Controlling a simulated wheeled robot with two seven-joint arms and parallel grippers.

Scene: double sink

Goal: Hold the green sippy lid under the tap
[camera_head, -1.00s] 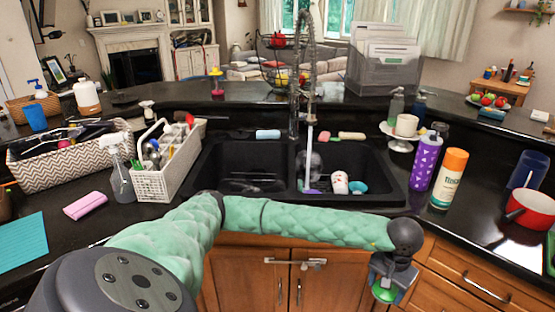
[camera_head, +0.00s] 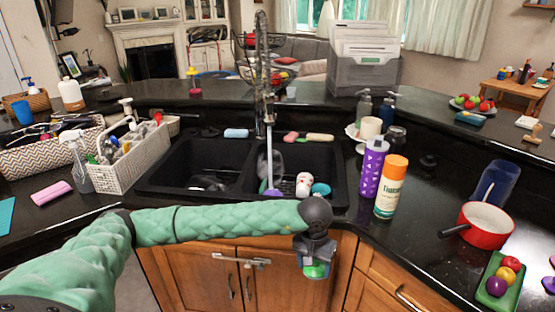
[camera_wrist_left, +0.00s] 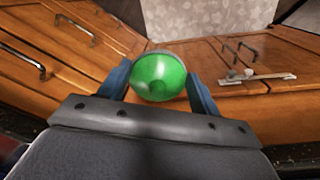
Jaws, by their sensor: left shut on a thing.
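The green sippy lid (camera_wrist_left: 158,76) is a round green dome between the two blue fingers of my left gripper (camera_wrist_left: 160,88) in the left wrist view. In the head view my left gripper (camera_head: 315,268) is shut on the lid (camera_head: 316,271), low in front of the wooden cabinet doors, below the counter edge. The tap (camera_head: 264,75) is a tall spring-necked faucet behind the double sink. A pale stream of water (camera_head: 269,155) falls from it into the right basin (camera_head: 310,165). The lid is in front of the basin and below it, apart from the stream. My right gripper is out of view.
The right basin holds a patterned cup (camera_head: 304,184), a teal item (camera_head: 321,189) and a purple item. A purple bottle (camera_head: 373,168) and an orange-capped bottle (camera_head: 391,187) stand right of the sink. A red pot (camera_head: 484,226) is further right. A white caddy (camera_head: 133,160) stands left.

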